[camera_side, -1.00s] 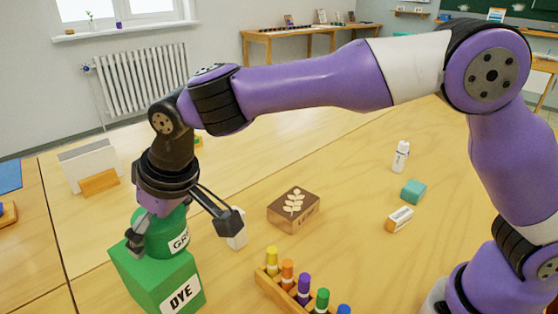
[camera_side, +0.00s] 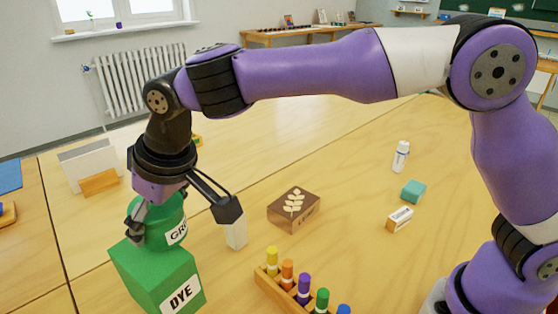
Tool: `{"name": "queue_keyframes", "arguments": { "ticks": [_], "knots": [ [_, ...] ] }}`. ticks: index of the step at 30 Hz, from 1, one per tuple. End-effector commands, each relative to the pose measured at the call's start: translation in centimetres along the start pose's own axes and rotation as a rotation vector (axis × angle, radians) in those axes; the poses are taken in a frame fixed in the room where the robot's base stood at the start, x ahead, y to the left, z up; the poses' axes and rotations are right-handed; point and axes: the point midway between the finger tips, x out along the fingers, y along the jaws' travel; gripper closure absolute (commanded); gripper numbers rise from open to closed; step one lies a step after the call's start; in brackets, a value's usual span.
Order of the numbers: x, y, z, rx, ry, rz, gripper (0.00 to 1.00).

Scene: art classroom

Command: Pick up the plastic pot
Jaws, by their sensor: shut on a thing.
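The plastic pot (camera_side: 158,235) is a green round container with a white label, partly readable as "GR". It is over a green box (camera_side: 150,279) labelled "DYE". My gripper (camera_side: 182,221) points down over the pot and is shut on it. One finger is at the pot's left side and the other is to its right. The gripper body and left finger hide part of the pot's top and left side. I cannot tell for sure whether the pot's underside is clear of the box.
A white block (camera_side: 236,235) stands behind the right finger. A brown box with a leaf mark (camera_side: 293,210) is to the right. A marker rack (camera_side: 285,294) is in front. A white bottle (camera_side: 401,157), teal block (camera_side: 413,192) and eraser (camera_side: 399,219) lie farther right. The table between is clear.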

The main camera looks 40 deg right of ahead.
Motion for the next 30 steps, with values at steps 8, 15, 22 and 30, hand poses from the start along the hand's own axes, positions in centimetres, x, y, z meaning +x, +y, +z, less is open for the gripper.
{"name": "queue_keyframes", "arguments": {
  "ticks": [8, 15, 22, 30],
  "knots": [
    [-2.7, -0.7, -0.6, -0.003, 0.004, -0.002, 0.73],
    [-5.5, -3.2, 0.8, -0.003, 0.007, -0.003, 0.73],
    [-9.2, -6.5, 2.7, -0.004, 0.007, -0.004, 0.73],
    [-11.3, -8.5, 3.6, -0.027, 0.005, -0.014, 0.73]
  ]
}}
